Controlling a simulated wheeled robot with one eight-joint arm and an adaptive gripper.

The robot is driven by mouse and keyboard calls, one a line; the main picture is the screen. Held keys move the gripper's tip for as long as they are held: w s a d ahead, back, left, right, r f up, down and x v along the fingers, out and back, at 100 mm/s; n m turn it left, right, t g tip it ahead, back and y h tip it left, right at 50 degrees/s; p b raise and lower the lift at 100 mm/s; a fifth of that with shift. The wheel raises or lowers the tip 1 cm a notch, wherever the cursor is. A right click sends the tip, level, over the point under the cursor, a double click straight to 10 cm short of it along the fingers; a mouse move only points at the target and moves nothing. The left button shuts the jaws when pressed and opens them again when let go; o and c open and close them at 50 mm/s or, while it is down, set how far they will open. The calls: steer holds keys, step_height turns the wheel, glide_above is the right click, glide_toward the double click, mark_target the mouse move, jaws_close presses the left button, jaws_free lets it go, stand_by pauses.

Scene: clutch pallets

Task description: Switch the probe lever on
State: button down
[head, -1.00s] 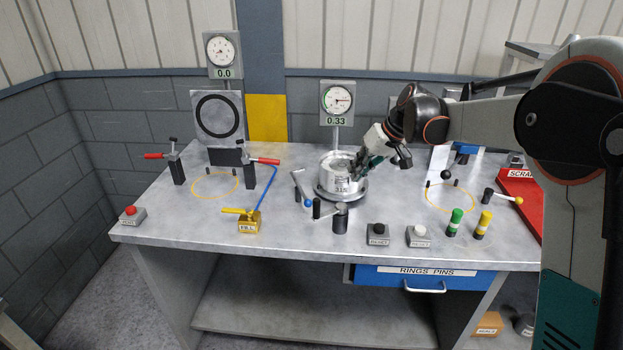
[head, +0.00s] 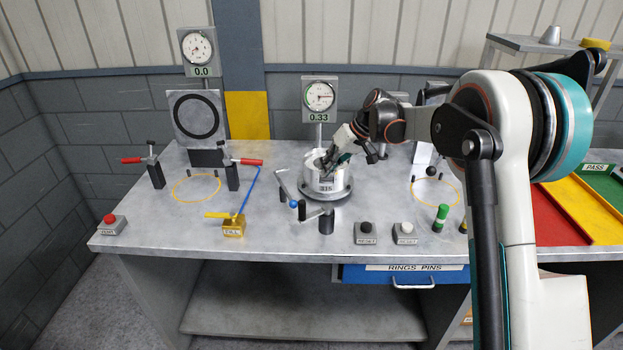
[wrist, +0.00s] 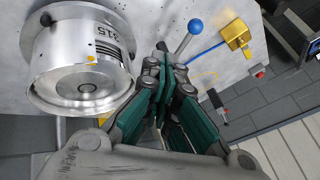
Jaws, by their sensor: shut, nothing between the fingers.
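A grey lever with a blue ball knob (head: 293,204) stands at the left front of the middle station; no probe label is legible on it. In the wrist view the blue-knobbed lever (wrist: 195,27) lies just beyond the fingertips, with its grey arm running back toward them. My gripper (head: 328,172) is shut and empty, in front of the silver cylinder marked 315 (head: 318,186). In the wrist view my gripper's fingers (wrist: 165,60) are together and the cylinder (wrist: 85,75) is close on their left. Whether fingers and lever touch I cannot tell.
A dial gauge (head: 319,97) reading 0.33 stands behind the cylinder. Black posts (head: 326,220) stand in front of it. A yellow FILL lever (head: 232,224) is at the left, two RESET buttons (head: 367,233) (head: 405,233) at the right front.

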steer(key=b+x, duration=0.2)
steer(key=x, duration=0.7)
steer(key=shift+w+a+f+b, duration=0.1)
steer(key=shift+f+b, duration=0.25)
steer(key=a, duration=0.1)
steer(key=s+a, duration=0.1)
steer(key=a+b, duration=0.1)
steer(key=shift+s+f, duration=0.1)
steer(key=shift+s, duration=0.15)
steer(key=shift+a+f, duration=0.1)
steer(key=shift+a, duration=0.1)
